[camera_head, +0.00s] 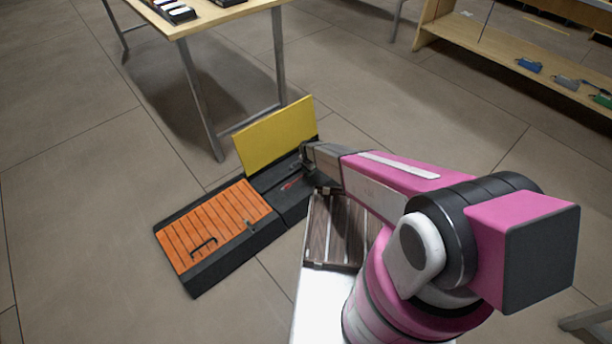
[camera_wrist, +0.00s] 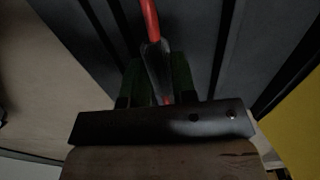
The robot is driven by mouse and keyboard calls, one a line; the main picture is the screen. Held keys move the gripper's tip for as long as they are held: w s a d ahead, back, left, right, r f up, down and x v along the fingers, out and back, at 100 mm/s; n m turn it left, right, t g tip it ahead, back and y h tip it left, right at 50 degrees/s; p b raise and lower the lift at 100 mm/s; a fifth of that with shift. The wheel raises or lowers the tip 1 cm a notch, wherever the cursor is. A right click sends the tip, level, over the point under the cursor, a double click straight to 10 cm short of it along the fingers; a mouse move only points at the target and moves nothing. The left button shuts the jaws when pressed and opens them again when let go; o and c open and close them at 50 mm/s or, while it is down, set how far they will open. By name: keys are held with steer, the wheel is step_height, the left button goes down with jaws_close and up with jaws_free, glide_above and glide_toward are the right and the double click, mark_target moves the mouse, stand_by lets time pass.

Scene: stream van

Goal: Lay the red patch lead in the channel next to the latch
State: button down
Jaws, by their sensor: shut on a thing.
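The red patch lead (camera_head: 291,183) shows as a short red streak over the dark open half of a black floor unit. In the wrist view the red lead (camera_wrist: 150,22) runs down between the fingers. My gripper (camera_head: 307,175) is low over that half; in the wrist view my gripper (camera_wrist: 156,65) is shut on the lead. Dark parallel channels (camera_wrist: 102,25) run under the fingers in the wrist view. I cannot tell whether the lead touches the channel floor. A small dark fitting (camera_head: 250,226), possibly the latch, sits at the orange panel's edge.
A yellow lid (camera_head: 277,137) stands raised behind the open half. An orange slatted panel (camera_head: 212,229) with a black handle covers the other half. A wooden slatted tray (camera_head: 319,230) is beside my arm. A table (camera_head: 215,20) stands behind; floor at left is clear.

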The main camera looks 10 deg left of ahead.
steer(key=shift+w+a+f, duration=0.6)
steer(key=shift+w+a, duration=0.1)
steer(key=shift+f, duration=1.95)
steer(key=shift+f, duration=0.15)
steer(key=c, duration=0.9)
jaws_free()
step_height(320, 180, up, 13)
steer(key=s+d+r+n, duration=0.2)
steer(key=s+d+r, duration=0.1)
steer(key=d+r, duration=0.7)
steer(key=s+d+r+n, duration=0.2)
steer(key=s+d+r, duration=0.2)
steer(key=d+r, duration=0.65)
steer(key=s+d+r+n, duration=0.1)
steer(key=s+d+r, duration=0.3)
steer(key=r, duration=0.2)
steer(key=s+d+r+n, duration=0.2)
steer(key=s+d+r, duration=0.1)
steer(key=s+r, duration=0.1)
steer(key=s+d+r+n, duration=0.1)
steer(key=s+d+r, duration=0.3)
steer(key=r, duration=0.3)
steer(key=shift+d+r, duration=0.35)
